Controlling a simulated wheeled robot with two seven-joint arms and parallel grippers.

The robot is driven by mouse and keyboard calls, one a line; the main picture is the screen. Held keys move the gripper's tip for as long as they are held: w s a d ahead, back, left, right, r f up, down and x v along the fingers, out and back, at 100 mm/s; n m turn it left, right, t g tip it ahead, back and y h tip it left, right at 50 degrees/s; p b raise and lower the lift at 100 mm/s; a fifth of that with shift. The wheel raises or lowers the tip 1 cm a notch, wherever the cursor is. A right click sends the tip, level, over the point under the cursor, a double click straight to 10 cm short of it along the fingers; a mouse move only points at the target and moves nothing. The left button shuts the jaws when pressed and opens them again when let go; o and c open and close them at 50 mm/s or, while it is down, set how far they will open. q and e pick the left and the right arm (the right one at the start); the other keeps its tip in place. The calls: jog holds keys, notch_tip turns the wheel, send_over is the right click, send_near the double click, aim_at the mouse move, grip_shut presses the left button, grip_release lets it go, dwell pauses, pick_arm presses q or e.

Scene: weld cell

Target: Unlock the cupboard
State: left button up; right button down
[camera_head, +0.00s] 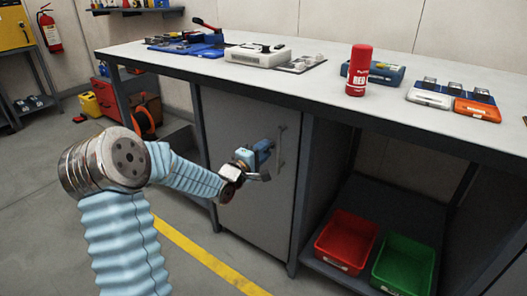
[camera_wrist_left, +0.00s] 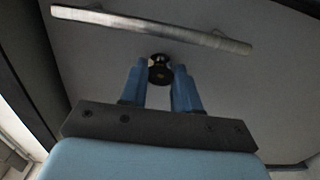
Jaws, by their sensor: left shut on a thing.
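The cupboard (camera_head: 235,115) is a grey-doored unit under the workbench, and its door looks closed. Its upright bar handle (camera_head: 280,146) is on the door's right side; the handle also shows across the top of the left wrist view (camera_wrist_left: 150,27). My left gripper (camera_head: 264,150) is at the door, just left of the handle. In the left wrist view its blue fingers (camera_wrist_left: 159,82) are shut on a small dark round lock knob (camera_wrist_left: 160,68) on the door face. The fingers hide the knob in the head view. My right gripper is not in view.
The workbench top (camera_head: 320,85) overhangs the door and holds a red canister (camera_head: 358,70) and several tool cases. A red bin (camera_head: 346,241) and a green bin (camera_head: 403,264) sit on the low shelf to the right. The floor before the door is clear.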

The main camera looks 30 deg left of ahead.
pick_arm(q)
jog(key=o, duration=1.1)
jog(key=shift+c, duration=0.2)
jog(key=shift+s, duration=0.1)
jog(key=s+a, duration=0.1)
jog(key=s, duration=1.2)
jog(key=shift+s, duration=0.3)
